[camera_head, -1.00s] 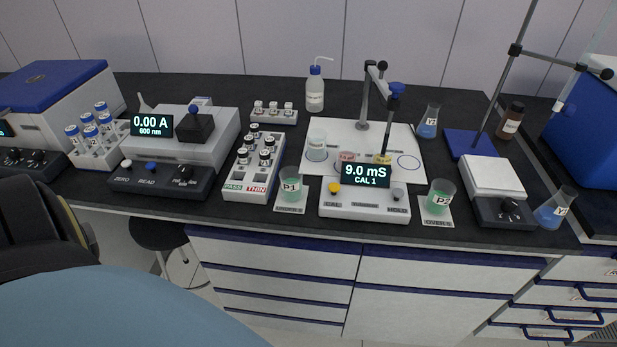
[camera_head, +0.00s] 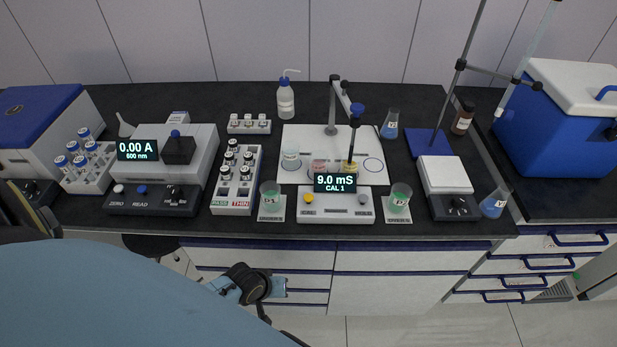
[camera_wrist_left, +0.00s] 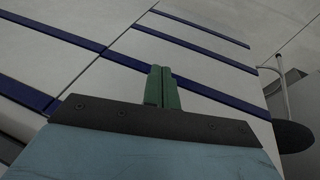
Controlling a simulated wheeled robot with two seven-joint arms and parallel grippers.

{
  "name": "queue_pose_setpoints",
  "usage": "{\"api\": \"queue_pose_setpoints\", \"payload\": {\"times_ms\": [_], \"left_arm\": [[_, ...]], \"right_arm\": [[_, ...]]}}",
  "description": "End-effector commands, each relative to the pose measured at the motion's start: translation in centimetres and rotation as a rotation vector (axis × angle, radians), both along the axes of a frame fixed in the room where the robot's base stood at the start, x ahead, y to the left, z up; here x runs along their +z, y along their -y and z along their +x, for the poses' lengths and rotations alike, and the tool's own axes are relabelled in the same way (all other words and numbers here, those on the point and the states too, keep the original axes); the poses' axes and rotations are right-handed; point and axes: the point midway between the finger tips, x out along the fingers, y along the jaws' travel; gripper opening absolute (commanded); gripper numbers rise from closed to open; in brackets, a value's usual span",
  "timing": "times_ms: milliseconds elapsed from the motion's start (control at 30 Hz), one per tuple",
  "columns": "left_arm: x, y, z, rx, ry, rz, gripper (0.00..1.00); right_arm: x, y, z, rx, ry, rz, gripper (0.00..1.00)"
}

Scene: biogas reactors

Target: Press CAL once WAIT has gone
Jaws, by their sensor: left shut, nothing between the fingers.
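The meter (camera_head: 335,216) stands at the bench front. Its dark display (camera_head: 336,183) reads 9.0 mS with CAL 1 below; WAIT is not shown on it. The yellow button (camera_head: 308,199) sits at its left above the CAL label (camera_head: 308,212). A grey button (camera_head: 362,199) sits at its right by the HOLD label. My left gripper shows in the left wrist view (camera_wrist_left: 161,88), its green fingers shut and empty, with drawer fronts behind. I cannot make out its fingers in the head view. My right gripper is not in view.
A probe (camera_head: 354,135) on a stand reaches down behind the display. The vial rack (camera_head: 246,203) and photometer (camera_head: 190,150) stand left, a balance (camera_head: 448,205) right. Drawers (camera_head: 405,260) lie below the bench edge.

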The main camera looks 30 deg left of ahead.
Motion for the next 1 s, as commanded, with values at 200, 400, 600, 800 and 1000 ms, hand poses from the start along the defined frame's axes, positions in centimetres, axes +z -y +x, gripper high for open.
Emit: {"api": "queue_pose_setpoints", "payload": {"times_ms": [200,400,600,800,1000], "left_arm": [[15.4,0.7,7.1,0.3,0.09,-0.233,0.0],[24.1,-0.7,13.1,0.725,0.116,-0.566,0.0],[30.2,-1.7,16.7,1.017,0.086,-0.826,0.0],[32.4,-2.0,18.0,1.136,0.059,-0.936,0.0],[32.5,-2.0,18.1,1.147,0.056,-0.946,0.0]], "right_arm": [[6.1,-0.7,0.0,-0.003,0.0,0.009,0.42],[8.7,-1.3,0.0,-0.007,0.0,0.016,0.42],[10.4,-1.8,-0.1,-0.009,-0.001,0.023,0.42],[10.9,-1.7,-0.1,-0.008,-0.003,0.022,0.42],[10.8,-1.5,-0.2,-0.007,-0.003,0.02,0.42]]}}
